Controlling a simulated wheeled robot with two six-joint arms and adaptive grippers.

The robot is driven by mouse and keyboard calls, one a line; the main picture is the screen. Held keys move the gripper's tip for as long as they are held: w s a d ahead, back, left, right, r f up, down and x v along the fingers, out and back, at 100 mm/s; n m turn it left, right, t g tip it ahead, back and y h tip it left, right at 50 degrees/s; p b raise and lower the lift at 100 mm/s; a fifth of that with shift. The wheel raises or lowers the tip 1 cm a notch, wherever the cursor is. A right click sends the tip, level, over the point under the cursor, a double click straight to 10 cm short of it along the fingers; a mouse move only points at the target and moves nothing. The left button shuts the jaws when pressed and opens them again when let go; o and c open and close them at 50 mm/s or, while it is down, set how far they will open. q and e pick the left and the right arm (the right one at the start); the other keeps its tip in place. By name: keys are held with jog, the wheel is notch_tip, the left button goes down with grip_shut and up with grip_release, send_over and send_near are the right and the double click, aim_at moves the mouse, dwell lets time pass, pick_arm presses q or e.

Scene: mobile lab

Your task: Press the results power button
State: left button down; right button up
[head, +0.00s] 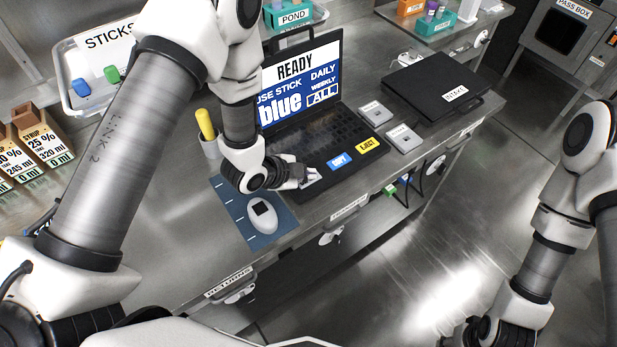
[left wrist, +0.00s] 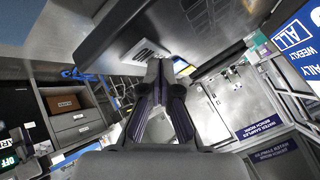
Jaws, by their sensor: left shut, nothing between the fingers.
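An open black laptop (head: 330,135) stands on the steel bench, its screen (head: 298,85) lit with "READY", "USE STICK", "DAILY", "WEEKLY" and "blue". My left gripper (head: 308,178) is shut and empty at the laptop's front left corner. In the left wrist view my left gripper (left wrist: 163,95) has its fingertips close to a white label (left wrist: 148,52) on the laptop's dark body; I cannot tell whether they touch. The label seems to read "ON". No separate power button can be made out there. My right gripper (head: 478,332) is low at the right, away from the bench, its fingers unclear.
A closed black laptop (head: 443,88) lies right of the open one, with two small grey boxes (head: 404,138) between. A white mouse (head: 262,215) sits on a blue mat (head: 236,208). A cup with a yellow item (head: 206,125) stands behind my left gripper. Floor is open at right.

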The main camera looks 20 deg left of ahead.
pick_arm(q)
jog(key=shift+f, duration=0.15)
dwell(0.3)
jog(key=shift+r+p, duration=0.55)
jog(key=shift+r, duration=0.35)
notch_tip(320, 180, up, 5)
jog(key=p, duration=0.3)
jog(key=shift+p, duration=0.4)
jog(key=shift+f, duration=0.1)
